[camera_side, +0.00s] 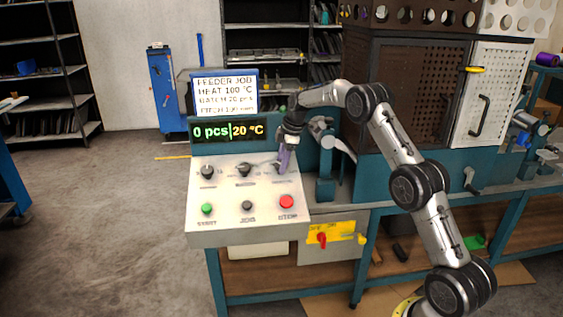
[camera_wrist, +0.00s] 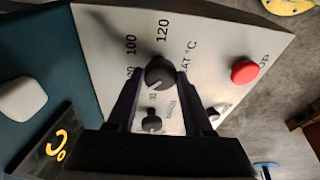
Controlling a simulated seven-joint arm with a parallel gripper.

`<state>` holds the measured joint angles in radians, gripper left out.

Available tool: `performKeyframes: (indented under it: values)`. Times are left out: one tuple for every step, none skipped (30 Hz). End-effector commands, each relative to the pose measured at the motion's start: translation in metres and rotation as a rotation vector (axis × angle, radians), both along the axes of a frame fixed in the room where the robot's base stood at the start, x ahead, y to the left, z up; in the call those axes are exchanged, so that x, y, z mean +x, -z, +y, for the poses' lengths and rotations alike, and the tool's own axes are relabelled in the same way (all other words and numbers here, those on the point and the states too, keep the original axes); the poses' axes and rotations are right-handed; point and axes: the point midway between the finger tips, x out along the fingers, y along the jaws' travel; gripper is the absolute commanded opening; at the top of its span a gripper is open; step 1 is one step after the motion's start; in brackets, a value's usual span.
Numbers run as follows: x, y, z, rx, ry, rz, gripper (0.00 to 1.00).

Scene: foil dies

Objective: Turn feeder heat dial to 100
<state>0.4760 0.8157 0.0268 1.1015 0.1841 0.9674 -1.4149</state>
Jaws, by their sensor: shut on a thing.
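The feeder heat dial (camera_wrist: 159,72) is a round black knob on the pale panel, with "100" and "120" printed beside it and part of a "°C" label visible. My gripper (camera_wrist: 158,79) is shut on this dial, one finger on each side. In the side view my gripper (camera_side: 284,164) reaches down to the top right knob of the panel, which it mostly hides. The dial's pointer cannot be made out clearly. The display (camera_side: 230,131) reads 0 pcs and 20 °C. The job card (camera_side: 225,93) above it reads heat 100 °C.
Two other black knobs, a left one (camera_side: 207,171) and a middle one (camera_side: 243,169), share the top row. Below are a green button (camera_side: 207,208), a dark button (camera_side: 247,206) and a red stop button (camera_side: 287,202). A teal machine post (camera_side: 326,175) stands close right of the panel.

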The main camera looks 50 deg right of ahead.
Motion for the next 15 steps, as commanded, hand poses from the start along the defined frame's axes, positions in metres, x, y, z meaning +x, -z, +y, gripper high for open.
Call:
performKeyframes:
  values:
    - [-0.0025, -0.001, -0.0006, 0.01, 0.043, -0.006, 0.0]
    - [-0.0026, -0.0009, -0.0006, 0.016, 0.071, -0.013, 0.0]
    - [-0.003, -0.0003, -0.0003, 0.025, 0.107, -0.019, 0.0]
    - [-0.0029, -0.0007, -0.0003, 0.032, 0.134, -0.026, 0.0]
    - [-0.0029, -0.0008, -0.0003, 0.038, 0.162, -0.034, 0.0]
    - [-0.0033, -0.0003, -0.0002, 0.047, 0.198, -0.04, 0.0]
    - [-0.0031, -0.0007, -0.0002, 0.052, 0.224, -0.048, 0.0]
    - [-0.0035, -0.0005, -0.0001, 0.058, 0.25, -0.053, 0.0]
    - [-0.0037, 0.0, 0.0, 0.066, 0.287, -0.061, 0.0]
    - [-0.0038, -0.0002, 0.0001, 0.072, 0.313, -0.067, 0.0]
    - [-0.0038, -0.0005, 0.0, 0.078, 0.341, -0.074, 0.0]
    - [-0.004, 0.0, 0.0002, 0.086, 0.377, -0.082, 0.0]
    - [-0.0041, 0.0, 0.0003, 0.093, 0.404, -0.088, 0.0]
    - [-0.0042, -0.0002, 0.0003, 0.099, 0.431, -0.095, 0.0]
    - [-0.0046, 0.0003, 0.0006, 0.108, 0.467, -0.102, 0.0]
